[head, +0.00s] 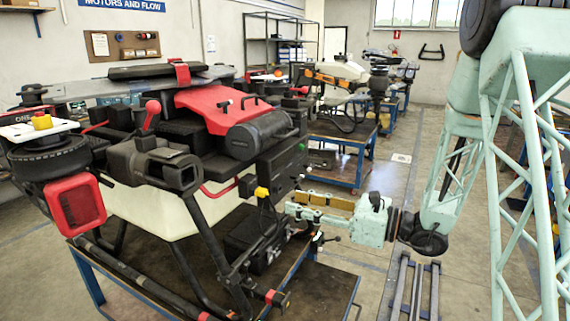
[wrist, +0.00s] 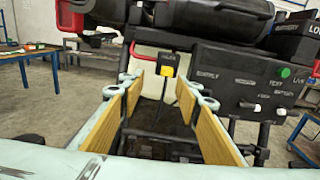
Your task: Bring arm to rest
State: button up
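My mint-green arm (head: 445,180) reaches in from the right with its gripper (head: 300,203) held level in front of the spray drone's side. In the wrist view my gripper (wrist: 166,88) is open, its two wood-faced fingers apart with nothing between the pads. The spray drone (head: 150,200) has a red top cover, black modules and a white tank, and stands on a blue-framed bench. A yellow-and-black piece (wrist: 168,66) on the drone shows ahead between the fingertips; it also shows in the head view (head: 261,192). I cannot tell the exact gap to it.
A dark panel (wrist: 240,80) with labels and a green button is just right of the fingers. The drone's black legs and rods (head: 205,250) are close below. Blue workbenches (head: 345,140) stand behind. The floor (head: 400,165) between the bench and my arm is mostly clear.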

jog(key=s+a+r+n+g+h, duration=0.25)
jog(key=s+n, duration=0.25)
jog(key=s, duration=0.5)
jog(key=s+a+r+n+g+h, duration=0.15)
jog(key=s+n+g, duration=0.25)
jog(key=s, duration=0.7)
jog(key=s+a+r+n+g+h, duration=0.1)
jog(key=s+a+r+n+g, duration=0.3)
jog(key=s, duration=0.6)
jog(key=s+d+f+n+t+h, duration=0.2)
jog(key=s+d+n+h, duration=0.4)
jog(key=s+d, duration=0.45)
jog(key=s+d+r+n+t+h, duration=0.1)
jog(key=d+r+n+t+h, duration=0.1)
jog(key=d, duration=0.4)
jog(key=s+d+r+n+t+h, duration=0.2)
jog(key=d, duration=0.4)
jog(key=shift+d+r+h, duration=0.15)
jog(key=shift+d+h, duration=0.1)
jog(key=shift+h, duration=0.15)
jog(key=shift+o, duration=0.7)
jog(key=shift+s+t, duration=0.1)
jog(key=shift+t, duration=0.15)
